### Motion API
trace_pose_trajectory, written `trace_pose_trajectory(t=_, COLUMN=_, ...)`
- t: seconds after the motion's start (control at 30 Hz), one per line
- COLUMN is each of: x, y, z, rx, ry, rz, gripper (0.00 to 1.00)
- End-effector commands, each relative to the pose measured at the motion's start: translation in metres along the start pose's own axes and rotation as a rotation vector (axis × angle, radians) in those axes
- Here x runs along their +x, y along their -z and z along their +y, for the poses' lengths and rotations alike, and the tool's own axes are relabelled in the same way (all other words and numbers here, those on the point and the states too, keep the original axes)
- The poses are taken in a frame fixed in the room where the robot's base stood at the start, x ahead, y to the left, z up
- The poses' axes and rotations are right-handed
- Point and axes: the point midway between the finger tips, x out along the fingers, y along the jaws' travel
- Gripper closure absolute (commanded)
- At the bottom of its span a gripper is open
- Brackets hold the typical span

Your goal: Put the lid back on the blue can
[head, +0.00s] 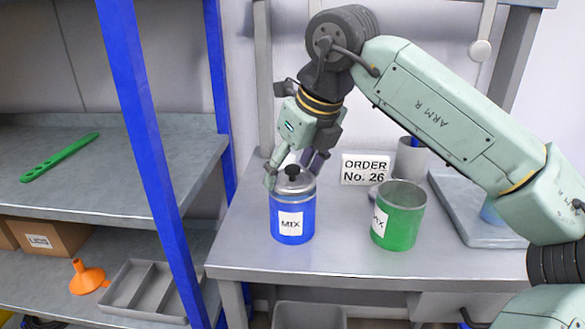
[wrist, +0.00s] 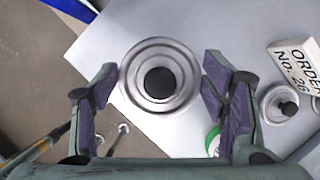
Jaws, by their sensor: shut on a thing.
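The blue can (head: 292,222) with a MIX label stands upright near the left front of the grey table. A silver lid (head: 293,182) with a black knob is at the can's top; I cannot tell whether it is fully seated or slightly above the rim. My gripper (head: 291,172) comes down over it from above, fingers on either side. In the wrist view, the lid (wrist: 132,83) is centred between the purple-padded fingers of my gripper (wrist: 161,88), which is shut on its rim. The lid hides the can's mouth there.
A green can (head: 405,228), open on top, stands to the right. A second knobbed lid (wrist: 276,112) lies by the ORDER No. 26 sign (head: 366,169). A grey tray (head: 462,212) is further right. A blue shelf post (head: 150,140) rises left of the table.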

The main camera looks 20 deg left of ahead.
Motion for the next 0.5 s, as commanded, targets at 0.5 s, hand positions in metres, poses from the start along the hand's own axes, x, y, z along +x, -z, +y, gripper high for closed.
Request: trace_pose_trajectory(t=0.5, x=0.0005, y=0.0000, z=-0.0002, rx=0.000, ry=0.000, rz=0.000, gripper=0.24)
